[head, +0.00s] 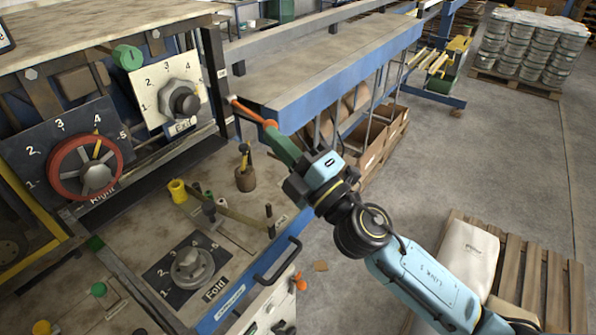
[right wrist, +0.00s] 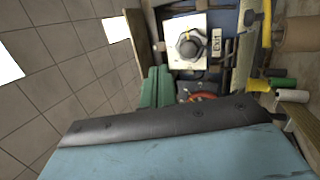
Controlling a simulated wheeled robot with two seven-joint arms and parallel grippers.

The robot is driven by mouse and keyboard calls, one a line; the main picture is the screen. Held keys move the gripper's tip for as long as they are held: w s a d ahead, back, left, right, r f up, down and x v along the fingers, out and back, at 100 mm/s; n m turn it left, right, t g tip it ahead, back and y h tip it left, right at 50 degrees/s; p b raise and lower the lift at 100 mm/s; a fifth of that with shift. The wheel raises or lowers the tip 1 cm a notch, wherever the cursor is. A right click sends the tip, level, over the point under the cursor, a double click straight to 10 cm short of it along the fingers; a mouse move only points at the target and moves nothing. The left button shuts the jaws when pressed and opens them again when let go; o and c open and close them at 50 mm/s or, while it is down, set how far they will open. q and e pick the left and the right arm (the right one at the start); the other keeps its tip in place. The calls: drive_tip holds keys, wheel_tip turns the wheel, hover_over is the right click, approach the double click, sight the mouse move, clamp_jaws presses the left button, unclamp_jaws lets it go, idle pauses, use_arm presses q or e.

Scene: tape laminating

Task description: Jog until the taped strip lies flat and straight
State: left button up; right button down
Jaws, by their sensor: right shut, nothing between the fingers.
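My right gripper (head: 277,136) has green fingers, closed together, in the middle of the head view. Its tips are at the round end of an orange lever (head: 250,112) that sticks out from the machine frame; I cannot tell whether they touch. In the right wrist view the green fingers (right wrist: 156,88) show side by side with nothing between them. The Exit dial (head: 182,101) is at the upper left and also shows in the right wrist view (right wrist: 187,45). The red Right handwheel (head: 84,167) is at the left. I cannot make out a taped strip. My left gripper is out of view.
The Fold dial (head: 192,268) sits on the lower machine deck, near a brown pot of tools (head: 245,179) and a yellow spool (head: 177,190). A long blue-edged table (head: 330,60) runs behind my gripper. A pallet (head: 535,285) with a sack stands at the right on open floor.

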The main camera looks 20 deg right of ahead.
drive_tip(key=s+a+r+n+g+y, duration=0.3)
drive_tip(key=a+n+g+y, duration=0.6)
drive_tip(key=n, duration=0.6)
drive_tip(key=w+d+f+n+g+h+p, duration=0.1)
drive_tip(key=w+d+f+n+h, duration=0.1)
drive_tip(key=w+d+n+h, duration=0.2)
drive_tip(key=w+d+f+n+g+h+p, duration=0.1)
drive_tip(key=w+d+f+n+h, duration=0.2)
drive_tip(key=d+h, duration=0.7)
drive_tip(key=w+n+h, duration=0.1)
drive_tip(key=n+h, duration=0.1)
drive_tip(key=h, duration=0.1)
drive_tip(key=shift+w+d+n, duration=0.3)
drive_tip(key=shift+d+n, duration=0.1)
drive_tip(key=shift+f, duration=0.15)
wheel_tip(320, 180, down, 8)
drive_tip(key=b, duration=0.5)
drive_tip(key=shift+f, duration=0.35)
